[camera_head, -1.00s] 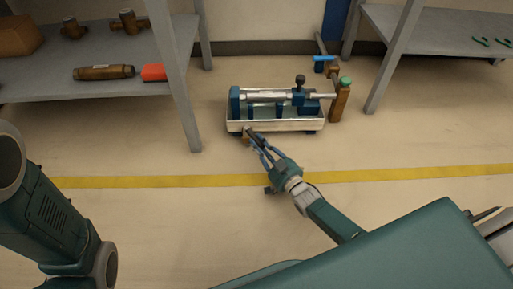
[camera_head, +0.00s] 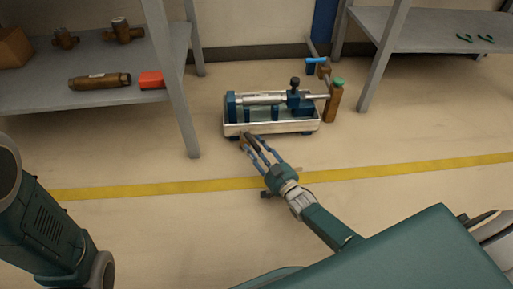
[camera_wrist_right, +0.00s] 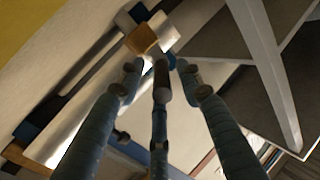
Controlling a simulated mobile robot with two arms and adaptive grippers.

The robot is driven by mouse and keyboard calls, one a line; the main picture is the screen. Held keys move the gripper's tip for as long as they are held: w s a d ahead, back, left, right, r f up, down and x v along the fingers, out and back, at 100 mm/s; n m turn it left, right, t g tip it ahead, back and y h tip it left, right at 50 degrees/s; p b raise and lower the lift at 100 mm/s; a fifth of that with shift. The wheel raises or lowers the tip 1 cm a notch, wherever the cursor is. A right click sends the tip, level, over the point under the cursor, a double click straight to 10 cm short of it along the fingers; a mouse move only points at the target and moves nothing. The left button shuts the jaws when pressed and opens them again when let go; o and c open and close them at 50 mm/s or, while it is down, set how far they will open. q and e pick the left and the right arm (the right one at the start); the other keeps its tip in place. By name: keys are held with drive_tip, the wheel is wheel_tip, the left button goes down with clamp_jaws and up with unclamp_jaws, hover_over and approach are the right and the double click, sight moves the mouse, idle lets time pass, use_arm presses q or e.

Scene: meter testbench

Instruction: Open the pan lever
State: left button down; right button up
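The blue and silver meter bench (camera_head: 272,128) stands on the floor in a pale metal pan. A small brass block with a dark rod, which looks like the pan lever (camera_head: 243,139), sits at the pan's front left. In the right wrist view the brass block (camera_wrist_right: 143,39) is at the top, and the dark rod (camera_wrist_right: 162,80) points toward the camera between my fingers. My right gripper (camera_head: 257,145) is at this lever. Its fingers (camera_wrist_right: 158,85) look spread around the rod with gaps at the sides; contact with the rear finger is unclear. My left gripper is out of view.
A grey shelf (camera_head: 90,98) with brass fittings and a red block stands at the left, its leg near the pan. Another grey shelf (camera_head: 430,35) is at the right. A brown post with a green cap (camera_head: 336,100) adjoins the bench's right end. Floor in front is clear.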

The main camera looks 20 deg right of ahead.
drive_tip(key=shift+s, duration=0.15)
drive_tip(key=s, duration=0.3)
drive_tip(key=s+d, duration=0.1)
drive_tip(key=s, duration=0.3)
drive_tip(key=s+d, duration=0.1)
drive_tip(key=s, duration=0.3)
drive_tip(key=shift+s, duration=0.25)
